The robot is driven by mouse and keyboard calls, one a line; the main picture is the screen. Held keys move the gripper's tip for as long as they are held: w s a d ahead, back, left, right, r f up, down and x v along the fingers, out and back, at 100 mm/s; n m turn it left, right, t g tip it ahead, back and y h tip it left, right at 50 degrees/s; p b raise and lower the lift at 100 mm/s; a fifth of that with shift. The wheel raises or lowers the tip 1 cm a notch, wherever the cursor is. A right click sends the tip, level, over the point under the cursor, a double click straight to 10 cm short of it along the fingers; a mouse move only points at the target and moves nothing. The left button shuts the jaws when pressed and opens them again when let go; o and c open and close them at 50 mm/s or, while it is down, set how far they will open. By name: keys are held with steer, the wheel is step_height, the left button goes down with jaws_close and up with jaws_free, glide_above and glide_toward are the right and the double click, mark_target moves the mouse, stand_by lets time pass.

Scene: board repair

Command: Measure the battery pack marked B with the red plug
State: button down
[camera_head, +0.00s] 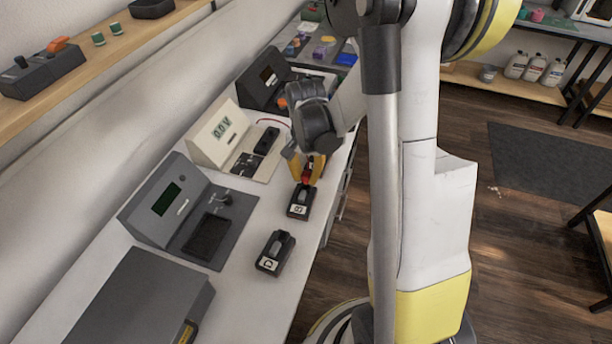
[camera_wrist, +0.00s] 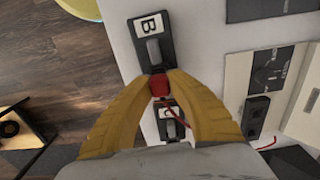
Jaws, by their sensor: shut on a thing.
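My gripper (camera_head: 304,172) is shut on the red plug (camera_wrist: 160,85), which also shows between the yellow fingers in the head view (camera_head: 307,171). Battery pack B (camera_head: 299,201) is a dark block with a white label, lying on the white bench just below the fingertips. A red lead runs from the plug. The cream meter (camera_head: 218,137) reads 0.0 V.
Another dark pack (camera_head: 275,252) with a white label lies nearer on the bench (camera_head: 256,314). Another pack (camera_wrist: 171,122) shows partly behind the fingers in the wrist view. A grey instrument (camera_head: 190,211) and a grey box (camera_head: 143,298) stand at left. A black instrument (camera_head: 264,80) stands farther back.

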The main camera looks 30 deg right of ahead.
steer(key=shift+f+b, duration=1)
steer(key=shift+f, duration=0.05)
stand_by(1.5)
steer(key=c, duration=1.3)
jaws_free()
steer(key=shift+o, duration=0.7)
steer(key=shift+o, duration=1)
steer(key=shift+r, duration=0.3)
steer(key=shift+r+p, duration=1.1)
steer(key=shift+r, duration=0.15)
steer(key=shift+r, duration=0.1)
